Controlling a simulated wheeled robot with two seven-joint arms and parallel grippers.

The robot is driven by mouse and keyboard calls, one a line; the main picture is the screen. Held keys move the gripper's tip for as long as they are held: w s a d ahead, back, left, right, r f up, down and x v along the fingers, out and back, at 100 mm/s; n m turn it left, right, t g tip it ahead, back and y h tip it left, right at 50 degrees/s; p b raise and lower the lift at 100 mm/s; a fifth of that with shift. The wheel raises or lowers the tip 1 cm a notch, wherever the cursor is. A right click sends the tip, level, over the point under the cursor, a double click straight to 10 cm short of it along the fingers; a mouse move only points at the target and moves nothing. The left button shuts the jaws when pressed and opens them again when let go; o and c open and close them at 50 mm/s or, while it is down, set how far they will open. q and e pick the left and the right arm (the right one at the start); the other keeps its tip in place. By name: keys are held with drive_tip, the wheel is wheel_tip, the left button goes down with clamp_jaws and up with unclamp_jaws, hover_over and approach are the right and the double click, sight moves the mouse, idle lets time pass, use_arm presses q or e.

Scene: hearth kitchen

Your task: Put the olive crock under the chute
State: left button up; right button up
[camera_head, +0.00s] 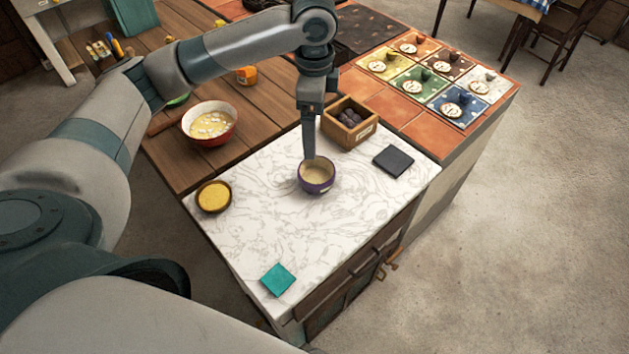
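I cannot make out an olive crock or a chute in the head view. My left gripper (308,156) reaches down from above to a small purple bowl (317,187) with beige contents on the white marble top. Its fingers show edge-on at the bowl's far rim, so I cannot tell whether they grip it. The bowl stands upright and appears to rest on the marble. My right gripper is not in view.
On the marble top (345,215) are a brown bowl of yellow contents (213,196), a teal square (278,280), a dark square (393,161) and a wooden box (349,135) with dark lumps. A red-white bowl (212,138) stands left; colored tiles (411,86) lie behind.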

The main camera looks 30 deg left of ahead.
use_arm(q)
drive_tip(key=m, duration=0.1)
drive_tip(key=r+m, duration=0.1)
drive_tip(key=m, duration=0.1)
drive_tip(key=shift+a+r+b, duration=0.1)
drive_tip(key=shift+a+b, duration=0.05)
drive_tip(key=shift+b, duration=0.15)
wheel_tip(320, 180, down, 11)
drive_tip(key=p, duration=0.2)
drive_tip(key=shift+r+p, duration=0.1)
drive_tip(key=shift+p, duration=0.2)
drive_tip(key=shift+f, duration=0.7)
